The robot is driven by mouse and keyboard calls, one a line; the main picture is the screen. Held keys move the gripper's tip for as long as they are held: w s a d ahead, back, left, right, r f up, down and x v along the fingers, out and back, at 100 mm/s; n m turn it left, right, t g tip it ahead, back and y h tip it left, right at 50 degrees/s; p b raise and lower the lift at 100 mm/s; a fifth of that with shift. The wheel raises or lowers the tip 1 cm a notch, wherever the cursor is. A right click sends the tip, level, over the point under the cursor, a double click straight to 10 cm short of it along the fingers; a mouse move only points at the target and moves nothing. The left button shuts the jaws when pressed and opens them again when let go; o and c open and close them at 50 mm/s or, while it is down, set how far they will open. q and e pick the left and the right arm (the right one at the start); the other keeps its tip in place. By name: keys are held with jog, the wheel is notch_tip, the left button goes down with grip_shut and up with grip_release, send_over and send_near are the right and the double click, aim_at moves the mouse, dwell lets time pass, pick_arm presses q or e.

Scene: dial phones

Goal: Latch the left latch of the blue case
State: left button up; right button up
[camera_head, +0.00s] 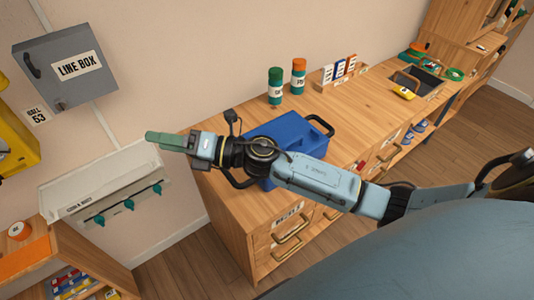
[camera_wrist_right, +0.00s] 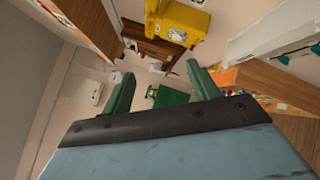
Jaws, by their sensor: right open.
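The blue case (camera_head: 290,127) stands on the wooden counter, partly hidden behind my right forearm and wrist. Its lid looks down, with a handle at its far right. Its latches cannot be made out. My right gripper (camera_head: 158,140) is past the case to the left, above the counter's left end and near the wall, pointing left. In the right wrist view my right gripper (camera_wrist_right: 160,70) has its two green fingers wide apart with nothing between them. The case does not show in that view. My left gripper is not in view.
A green-capped jar (camera_head: 275,86) and an orange-capped jar (camera_head: 298,75) stand behind the case. The counter right of the case is mostly clear.

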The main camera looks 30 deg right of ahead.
jog(key=s+d+f+n+g+h, duration=0.1)
jog(key=d+f+n+g+h, duration=0.15)
jog(key=n+g, duration=0.5)
jog(key=s+d+f+n+g+h, duration=0.2)
jog(key=f+n+g+h, duration=0.15)
jog(key=n, duration=0.65)
jog(key=w+d+n+g+h+p, duration=0.1)
jog(key=w+d+n+h, duration=0.15)
jog(key=d+h, duration=1.15)
jog(key=d+f+y, duration=0.1)
jog(key=f, duration=0.3)
jog(key=d+f+y, duration=0.2)
jog(key=f, duration=0.2)
jog(key=d+f+y+p, duration=0.1)
jog(key=d+f, duration=0.1)
jog(key=f, duration=0.2)
jog(key=shift+f+y, duration=0.15)
jog(key=shift+y, duration=0.15)
jog(key=shift+c, duration=0.4)
jog(key=c, duration=0.9)
